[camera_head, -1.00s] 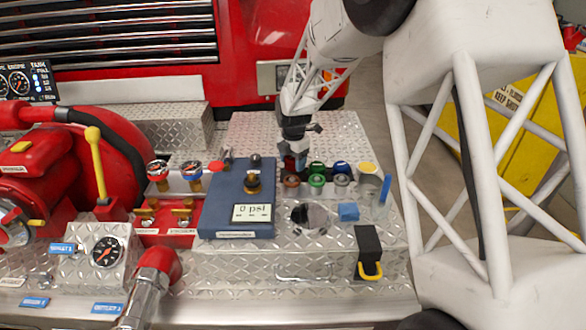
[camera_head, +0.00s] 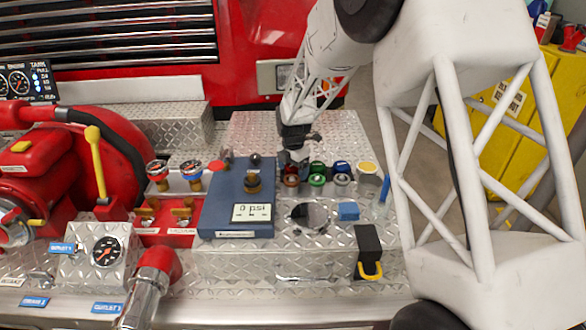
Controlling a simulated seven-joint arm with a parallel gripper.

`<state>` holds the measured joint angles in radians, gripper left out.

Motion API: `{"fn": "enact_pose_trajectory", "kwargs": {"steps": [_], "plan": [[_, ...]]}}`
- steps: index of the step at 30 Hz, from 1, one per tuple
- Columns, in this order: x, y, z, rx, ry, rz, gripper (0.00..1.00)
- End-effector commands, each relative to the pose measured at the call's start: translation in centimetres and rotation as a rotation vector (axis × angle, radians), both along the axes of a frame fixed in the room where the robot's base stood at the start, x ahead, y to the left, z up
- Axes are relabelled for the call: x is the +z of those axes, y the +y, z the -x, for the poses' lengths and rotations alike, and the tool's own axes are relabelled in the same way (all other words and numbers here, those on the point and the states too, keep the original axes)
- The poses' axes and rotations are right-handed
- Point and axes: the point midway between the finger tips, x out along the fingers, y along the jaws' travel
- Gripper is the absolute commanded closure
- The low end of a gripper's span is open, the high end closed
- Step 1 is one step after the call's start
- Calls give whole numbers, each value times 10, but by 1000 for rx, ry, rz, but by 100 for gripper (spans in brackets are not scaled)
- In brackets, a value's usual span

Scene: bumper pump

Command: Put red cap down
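The red cap (camera_head: 291,168) stands on the diamond-plate deck (camera_head: 250,130), behind the red-brown ring port (camera_head: 291,180) and in line with the green cap (camera_head: 317,167) and the blue cap (camera_head: 341,167). My gripper (camera_head: 294,157) points down just above the red cap, and its fingertips appear clear of the cap's top. The fingers are small and partly blurred, so their opening is unclear. The green port (camera_head: 316,180) and blue port (camera_head: 341,179) sit to the right of the red-brown one.
A blue gauge box (camera_head: 238,205) reading 0 psi stands close on the left. A clear cup with a yellow disc (camera_head: 366,168) stands to the right. A blue block (camera_head: 348,211) and a black block with a yellow loop (camera_head: 368,245) are in front.

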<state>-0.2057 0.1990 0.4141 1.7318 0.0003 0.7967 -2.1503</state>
Motion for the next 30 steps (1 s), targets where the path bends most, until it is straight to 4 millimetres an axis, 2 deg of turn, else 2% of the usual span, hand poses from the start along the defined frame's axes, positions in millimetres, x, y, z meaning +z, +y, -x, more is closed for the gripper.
{"fn": "enact_pose_trajectory", "kwargs": {"steps": [8,14,20,30], "plan": [[0,0,0,0,0,0,15],[9,0,0,0,-1,0,15],[30,0,0,0,-1,0,15],[84,0,0,0,-3,0,15]]}}
